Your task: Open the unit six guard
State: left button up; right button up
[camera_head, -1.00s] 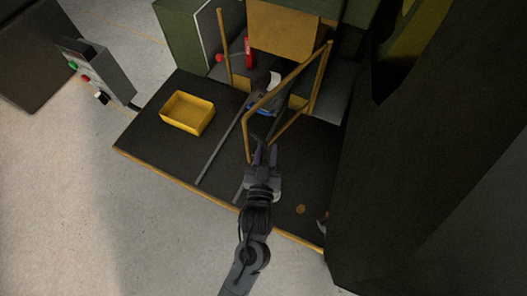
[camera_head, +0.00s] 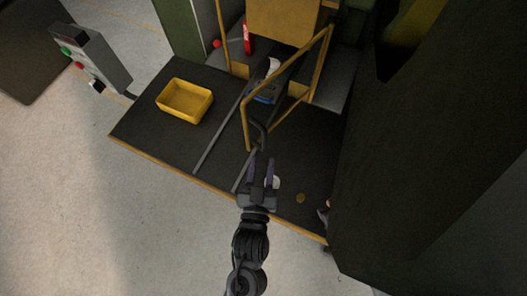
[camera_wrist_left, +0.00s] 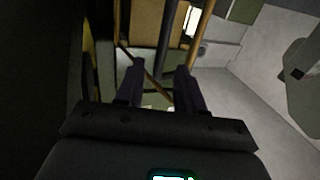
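The guard (camera_head: 247,125) is a yellow-framed panel standing open at an angle in front of the machine in the head view. A dark curved handle (camera_head: 259,128) is on its near edge. My left gripper (camera_head: 262,168) is open just in front of the handle, with its two dark fingers pointing at it. In the left wrist view the fingers (camera_wrist_left: 161,85) are apart, and a dark bar shows beyond and between them. Nothing is clearly held. I do not make out my right gripper.
A yellow tray (camera_head: 163,101) sits on the dark platform's left side. A grey control box (camera_head: 95,58) with buttons stands farther left. A red object (camera_head: 248,40) is near the machine. A large dark mass fills the right side. The floor in front is clear.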

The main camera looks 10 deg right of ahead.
pick_arm(q)
jog(key=shift+v, duration=1.2)
jog(key=shift+c, duration=0.5)
